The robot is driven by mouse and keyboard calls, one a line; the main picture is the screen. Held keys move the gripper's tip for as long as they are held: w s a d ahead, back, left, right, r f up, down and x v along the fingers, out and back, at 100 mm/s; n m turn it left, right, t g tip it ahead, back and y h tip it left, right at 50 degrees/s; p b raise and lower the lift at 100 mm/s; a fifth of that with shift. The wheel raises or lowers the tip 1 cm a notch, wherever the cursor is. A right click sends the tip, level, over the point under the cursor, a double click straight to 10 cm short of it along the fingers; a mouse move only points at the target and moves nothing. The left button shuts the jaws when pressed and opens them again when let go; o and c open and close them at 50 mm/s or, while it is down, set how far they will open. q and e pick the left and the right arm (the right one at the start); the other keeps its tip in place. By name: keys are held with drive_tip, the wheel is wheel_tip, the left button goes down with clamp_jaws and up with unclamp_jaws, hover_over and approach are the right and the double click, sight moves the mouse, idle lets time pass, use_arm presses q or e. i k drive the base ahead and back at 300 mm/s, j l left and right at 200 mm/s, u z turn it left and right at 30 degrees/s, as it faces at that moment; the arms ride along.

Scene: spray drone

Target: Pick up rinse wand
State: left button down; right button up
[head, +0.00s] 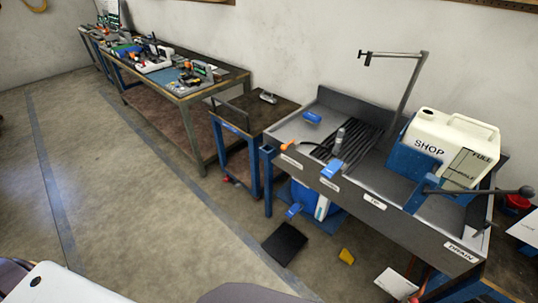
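I cannot tell for sure which item is the rinse wand. A wash bench with a dark metal basin (350,192) stands at the right. A dark bent pipe (408,88) rises from its back and ends in a short crosspiece at upper left. A grey upright cylinder (339,141) stands at the black ribbed rack (355,145). A thin dark rod with a round knob (480,191) sticks out at the bench's right front. Neither of my grippers shows in the head view.
A white jug marked SHOP (430,133) sits in a blue holder on the bench. A small cart (270,111) and a cluttered workbench (230,82) stand to the left. A black mat (284,243) and a yellow item (346,256) lie on the floor. The left floor is clear.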

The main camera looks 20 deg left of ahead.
sight(335, 150)
drive_tip(key=i+u, duration=0.75)
drive_tip(key=k+j, duration=0.05)
drive_tip(key=k, duration=0.05)
